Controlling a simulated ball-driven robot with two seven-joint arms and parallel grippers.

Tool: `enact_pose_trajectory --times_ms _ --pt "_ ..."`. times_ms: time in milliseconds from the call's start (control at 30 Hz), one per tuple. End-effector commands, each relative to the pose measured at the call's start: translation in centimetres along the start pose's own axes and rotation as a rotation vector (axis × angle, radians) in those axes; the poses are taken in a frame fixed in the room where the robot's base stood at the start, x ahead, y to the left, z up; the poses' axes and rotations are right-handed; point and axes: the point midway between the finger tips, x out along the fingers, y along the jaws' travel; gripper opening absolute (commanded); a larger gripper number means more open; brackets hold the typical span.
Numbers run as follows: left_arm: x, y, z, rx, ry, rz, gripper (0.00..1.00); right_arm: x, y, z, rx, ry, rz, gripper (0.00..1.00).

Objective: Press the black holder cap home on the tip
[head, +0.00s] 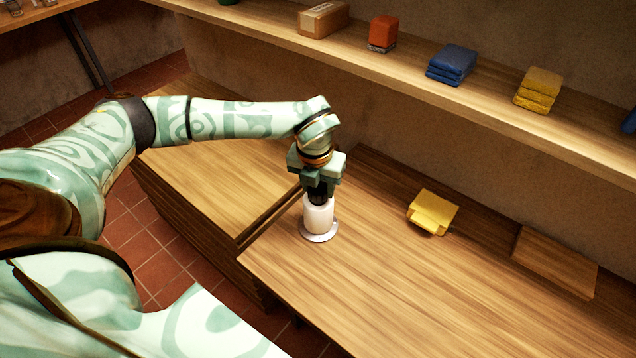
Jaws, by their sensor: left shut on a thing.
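My left gripper (319,186) points straight down over the front worktop. It is shut on the black holder cap (319,197), which shows as a dark piece below the fingers. Directly below the cap stands a white upright cylinder (318,217) on a round pale base (320,236). The cap appears to meet the top of the cylinder, but the fingers and cap hide the tip. I cannot tell how far down the cap sits. My right gripper is not in view.
A yellow object (432,211) lies on the worktop (400,290) to the right, near a flat wooden board (553,262). A gap separates this worktop from the one at left (205,155). The shelf above holds a cardboard box (323,20), a red-orange jar (383,32) and folded cloths (452,64).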

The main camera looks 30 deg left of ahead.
Motion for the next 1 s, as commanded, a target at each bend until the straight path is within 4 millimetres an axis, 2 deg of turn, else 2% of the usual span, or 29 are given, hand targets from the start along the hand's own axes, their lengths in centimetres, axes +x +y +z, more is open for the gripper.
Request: enact_pose_trajectory --times_ms 233,267,333,600,733,867,1000 --pt "0.3 0.0 -0.1 0.0 0.001 0.001 0.26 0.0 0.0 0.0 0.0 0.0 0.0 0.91" --pt "0.3 0.0 -0.1 0.0 0.001 0.001 0.48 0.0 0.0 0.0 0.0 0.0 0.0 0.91" --pt "0.3 0.0 -0.1 0.0 0.001 0.001 0.67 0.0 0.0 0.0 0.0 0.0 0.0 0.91" --pt "0.3 0.0 -0.1 0.0 0.001 0.001 0.68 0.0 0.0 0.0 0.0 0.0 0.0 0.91" --pt "-0.7 0.0 0.0 0.0 -0.002 -0.001 0.68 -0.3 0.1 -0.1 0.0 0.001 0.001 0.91" --pt "-3.3 0.0 0.1 0.0 -0.004 -0.002 0.68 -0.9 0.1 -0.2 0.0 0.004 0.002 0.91" --pt "-7.3 0.0 0.1 0.001 -0.006 -0.002 0.68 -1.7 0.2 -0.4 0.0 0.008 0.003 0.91"
